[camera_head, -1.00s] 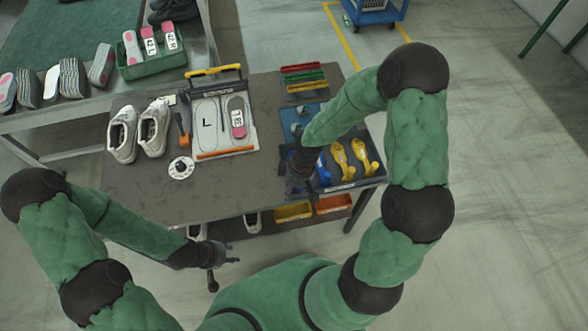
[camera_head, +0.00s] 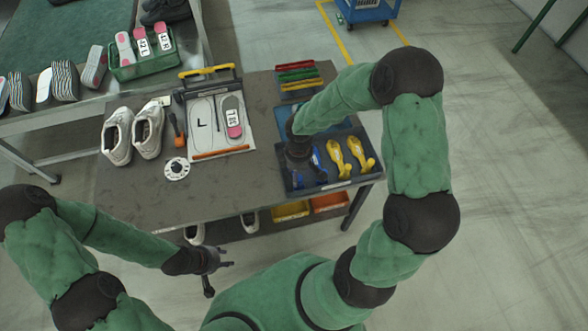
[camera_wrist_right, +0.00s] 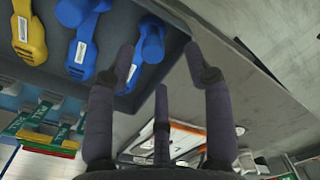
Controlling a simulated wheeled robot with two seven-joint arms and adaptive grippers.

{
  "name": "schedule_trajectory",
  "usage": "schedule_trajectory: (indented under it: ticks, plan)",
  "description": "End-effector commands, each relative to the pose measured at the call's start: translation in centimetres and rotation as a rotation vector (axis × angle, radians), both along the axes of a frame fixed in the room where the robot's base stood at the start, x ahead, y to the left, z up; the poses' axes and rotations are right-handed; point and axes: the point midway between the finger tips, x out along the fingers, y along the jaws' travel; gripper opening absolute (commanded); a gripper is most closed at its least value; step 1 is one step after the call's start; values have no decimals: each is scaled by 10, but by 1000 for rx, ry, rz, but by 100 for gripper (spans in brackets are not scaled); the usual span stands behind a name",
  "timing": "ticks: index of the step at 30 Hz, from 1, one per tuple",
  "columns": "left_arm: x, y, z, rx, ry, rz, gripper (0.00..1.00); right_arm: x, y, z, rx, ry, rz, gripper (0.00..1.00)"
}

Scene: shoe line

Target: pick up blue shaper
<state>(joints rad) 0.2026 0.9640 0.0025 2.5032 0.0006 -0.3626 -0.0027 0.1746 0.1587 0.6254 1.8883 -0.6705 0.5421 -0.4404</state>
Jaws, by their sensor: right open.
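Two blue shapers lie in the dark tray (camera_head: 334,187); in the right wrist view one (camera_wrist_right: 81,47) is at upper left and the other (camera_wrist_right: 147,44) is nearer the fingers. In the head view one blue shaper (camera_head: 318,163) shows beside my right gripper (camera_head: 299,168), which partly hides the tray's left side. My right gripper (camera_wrist_right: 160,62) is open and empty. The nearer shaper is close to its left finger; I cannot tell whether they touch. My left gripper (camera_head: 222,264) is open and empty, low in front of the table.
Yellow shapers (camera_head: 348,156) lie right of the blue ones. A board with insoles (camera_head: 205,120) and white shoes (camera_head: 133,135) stand left on the table (camera_head: 235,185). Coloured bars (camera_head: 298,76) lie behind the tray. The table's front middle is clear.

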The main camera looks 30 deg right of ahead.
Motion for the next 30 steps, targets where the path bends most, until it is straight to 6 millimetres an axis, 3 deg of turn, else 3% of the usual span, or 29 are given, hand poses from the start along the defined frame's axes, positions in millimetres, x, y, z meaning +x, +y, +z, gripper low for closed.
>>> schedule_trajectory:
  ticks: [12,20,26,30]
  plan:
    - [0,0,-16,0,0,0,40,1,-6,-48,1,2,-1,52]
    - [0,0,-15,0,0,0,40,2,-6,-50,0,-1,0,52]
    - [0,0,-15,0,0,0,40,2,-6,-50,1,-1,0,0]
    - [0,0,-15,0,0,0,40,2,-6,-50,1,-1,0,0]
